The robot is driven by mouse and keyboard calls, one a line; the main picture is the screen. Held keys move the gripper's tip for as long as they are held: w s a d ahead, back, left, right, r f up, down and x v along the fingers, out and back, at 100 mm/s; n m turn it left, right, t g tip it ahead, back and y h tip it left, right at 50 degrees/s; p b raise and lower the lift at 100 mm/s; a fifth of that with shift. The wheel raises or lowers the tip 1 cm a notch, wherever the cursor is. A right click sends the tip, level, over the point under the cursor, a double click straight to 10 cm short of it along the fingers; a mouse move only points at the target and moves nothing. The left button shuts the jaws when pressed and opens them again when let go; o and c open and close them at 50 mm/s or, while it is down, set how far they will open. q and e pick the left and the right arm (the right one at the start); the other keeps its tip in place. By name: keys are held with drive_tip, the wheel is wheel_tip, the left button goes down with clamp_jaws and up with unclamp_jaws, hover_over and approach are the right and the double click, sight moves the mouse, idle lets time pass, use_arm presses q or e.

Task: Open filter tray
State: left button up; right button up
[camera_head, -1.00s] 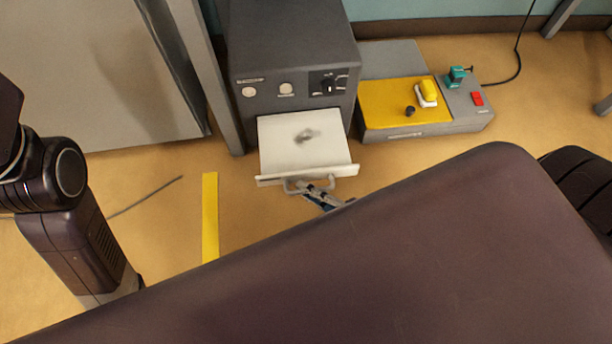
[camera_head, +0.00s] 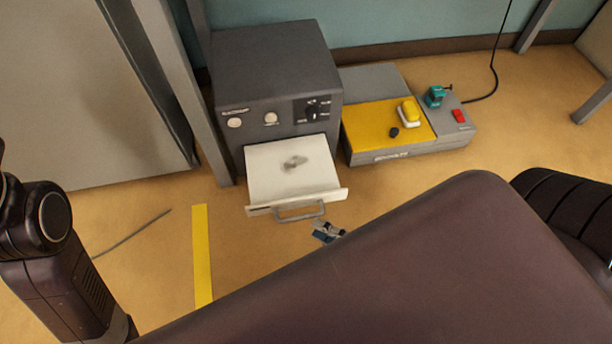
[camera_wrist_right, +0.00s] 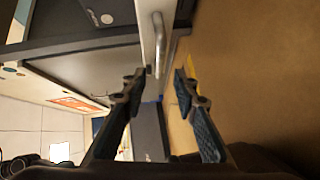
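The filter tray (camera_head: 268,182) stands pulled out of the dark grey box (camera_head: 275,70). It is a white, shallow drawer with a dark grey smudge (camera_head: 293,162) on its floor. Its metal handle (camera_head: 300,212) is on the front panel and also shows in the right wrist view (camera_wrist_right: 159,38). My right gripper (camera_head: 328,232) is just in front of the handle, apart from it. My left gripper is out of view; only part of my left arm shows.
A low grey unit with a yellow top (camera_head: 370,122) stands right of the box, carrying a yellow-and-white item (camera_head: 409,112), a teal item (camera_head: 437,95) and a red switch (camera_head: 459,116). A grey post (camera_head: 190,90) stands close left.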

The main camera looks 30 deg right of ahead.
drive_tip(key=v, duration=0.4)
drive_tip(key=shift+s, duration=0.1)
idle(0.4)
